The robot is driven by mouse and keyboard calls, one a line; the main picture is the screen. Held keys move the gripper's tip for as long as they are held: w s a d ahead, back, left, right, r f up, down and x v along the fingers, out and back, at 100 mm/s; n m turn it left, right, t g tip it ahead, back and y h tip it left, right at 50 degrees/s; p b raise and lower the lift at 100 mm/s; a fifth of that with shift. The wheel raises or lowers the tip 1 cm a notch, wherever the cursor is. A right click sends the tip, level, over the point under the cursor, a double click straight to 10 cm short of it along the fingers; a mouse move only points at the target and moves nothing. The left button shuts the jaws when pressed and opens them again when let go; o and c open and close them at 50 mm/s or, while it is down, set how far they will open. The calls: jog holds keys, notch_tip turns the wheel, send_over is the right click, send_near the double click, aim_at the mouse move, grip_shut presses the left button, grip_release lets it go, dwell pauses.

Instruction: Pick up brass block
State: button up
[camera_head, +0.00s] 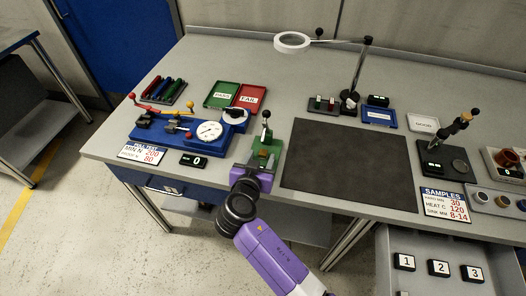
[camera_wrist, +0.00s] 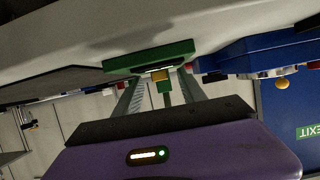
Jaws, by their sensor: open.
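A small yellow, brass-coloured block (camera_wrist: 160,76) shows in the wrist view at the front of a green fixture (camera_wrist: 150,56). The block is between the fingers of my gripper (camera_wrist: 163,90) in the picture, with gaps on both sides. My gripper is open, and I cannot tell how far the fingertips reach past the block. In the head view my gripper (camera_head: 258,170) is at the table's front edge, just in front of the green fixture (camera_head: 267,148) with its upright black-knobbed lever. The block cannot be made out there, where my gripper covers the fixture's front.
A blue gauge device (camera_head: 190,130) with a white dial stands left of the fixture. A black display (camera_head: 194,161) lies near the front edge. A dark mat (camera_head: 348,165) to the right is clear. Green and red trays (camera_head: 222,95) lie behind. An open drawer (camera_head: 440,245) is at lower right.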

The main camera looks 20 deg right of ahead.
grip_shut()
jog(key=shift+r, duration=0.1)
dwell(0.3)
